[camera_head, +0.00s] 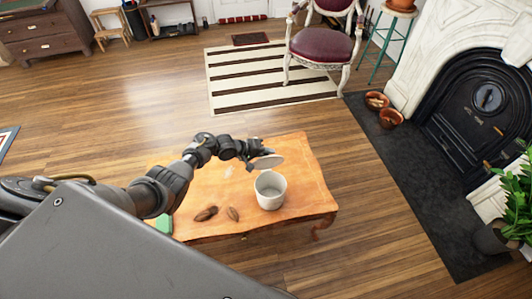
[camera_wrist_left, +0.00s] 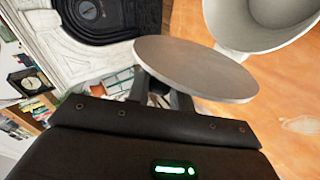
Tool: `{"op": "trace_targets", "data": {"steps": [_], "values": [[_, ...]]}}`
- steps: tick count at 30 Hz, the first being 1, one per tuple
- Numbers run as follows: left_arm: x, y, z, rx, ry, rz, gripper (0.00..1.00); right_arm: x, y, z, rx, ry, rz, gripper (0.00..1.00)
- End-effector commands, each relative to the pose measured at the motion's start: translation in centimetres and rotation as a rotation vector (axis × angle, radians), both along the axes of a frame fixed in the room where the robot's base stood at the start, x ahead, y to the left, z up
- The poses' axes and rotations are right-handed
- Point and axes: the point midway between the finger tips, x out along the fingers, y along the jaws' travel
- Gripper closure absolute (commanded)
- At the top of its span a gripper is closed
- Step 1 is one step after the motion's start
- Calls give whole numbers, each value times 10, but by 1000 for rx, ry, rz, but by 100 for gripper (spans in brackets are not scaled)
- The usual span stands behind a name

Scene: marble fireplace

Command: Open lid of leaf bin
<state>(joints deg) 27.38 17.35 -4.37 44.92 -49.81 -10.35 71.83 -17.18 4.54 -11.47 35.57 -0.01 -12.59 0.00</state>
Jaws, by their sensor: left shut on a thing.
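The leaf bin (camera_head: 270,192) is a pale round pot standing upright on the wooden table. Its top is open and the inside looks empty. Its rim and inside also show at the upper right of the left wrist view (camera_wrist_left: 268,22). My left gripper (camera_head: 254,158) is shut on the round grey lid (camera_head: 267,162), which is off the bin and held just above and behind its rim. In the left wrist view the lid (camera_wrist_left: 195,66) hides most of the fingertips. My right gripper is not in view.
The orange wooden table (camera_head: 300,160) also bears brown dry leaves (camera_head: 206,213) left of the bin and a green thing (camera_head: 164,223) near its left edge. A marble fireplace (camera_head: 480,90) stands at right, and a red chair (camera_head: 322,45) beyond the table.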

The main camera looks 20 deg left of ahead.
Motion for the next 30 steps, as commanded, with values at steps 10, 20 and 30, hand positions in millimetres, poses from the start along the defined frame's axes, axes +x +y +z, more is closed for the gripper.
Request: {"op": "trace_targets", "data": {"steps": [10,20,30], "values": [[1,1,1,0,-2,2,100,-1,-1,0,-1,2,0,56],[1,1,1,0,-2,1,59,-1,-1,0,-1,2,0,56],[-2,2,2,0,-1,1,58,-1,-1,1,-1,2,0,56]]}}
